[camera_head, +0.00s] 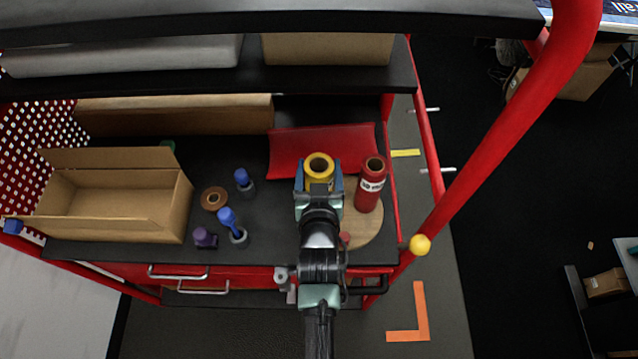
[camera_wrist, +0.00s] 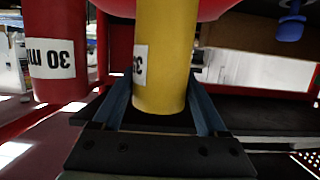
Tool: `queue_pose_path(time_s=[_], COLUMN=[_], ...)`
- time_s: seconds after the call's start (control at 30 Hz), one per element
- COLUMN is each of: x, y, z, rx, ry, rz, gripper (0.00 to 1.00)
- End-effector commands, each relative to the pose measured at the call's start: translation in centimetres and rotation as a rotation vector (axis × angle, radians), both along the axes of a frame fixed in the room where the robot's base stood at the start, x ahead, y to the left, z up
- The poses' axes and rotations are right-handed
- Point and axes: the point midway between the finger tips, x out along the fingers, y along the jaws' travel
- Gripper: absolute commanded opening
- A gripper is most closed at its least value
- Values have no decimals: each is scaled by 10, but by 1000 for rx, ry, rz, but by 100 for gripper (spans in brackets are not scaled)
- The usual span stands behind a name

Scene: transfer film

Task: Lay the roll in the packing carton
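The yellow roll (camera_head: 319,165) stands upright at the right of the bench, its hollow end showing. My gripper (camera_head: 319,182) has a blue finger on each side of it. In the wrist view the fingers (camera_wrist: 160,90) lie against both sides of the yellow roll (camera_wrist: 163,50), with no clear gap. A white label shows beside the left finger. The open carton (camera_head: 110,205) stands empty at the far left.
A red curved sheet (camera_head: 290,150) lies behind the yellow roll. A round wooden board (camera_head: 365,230) is under the rolls' area. Between carton and gripper stand blue-topped items (camera_head: 228,218), a brown ring (camera_head: 214,198) and a purple piece (camera_head: 205,238). Shelves (camera_head: 330,80) overhang the back.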

Motion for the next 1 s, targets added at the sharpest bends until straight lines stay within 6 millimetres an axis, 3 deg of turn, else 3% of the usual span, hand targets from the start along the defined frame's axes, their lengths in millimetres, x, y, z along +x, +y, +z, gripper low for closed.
queue_pose_path(time_s=[0.03,0.4,0.77,1.0], x=[0,0,0,0], y=[0,0,0,0], z=[0,0,3,28], rx=[0,0,0,0], ry=[0,0,-4,-7], rz=[0,0,0,0], gripper=[64,0,0,0])
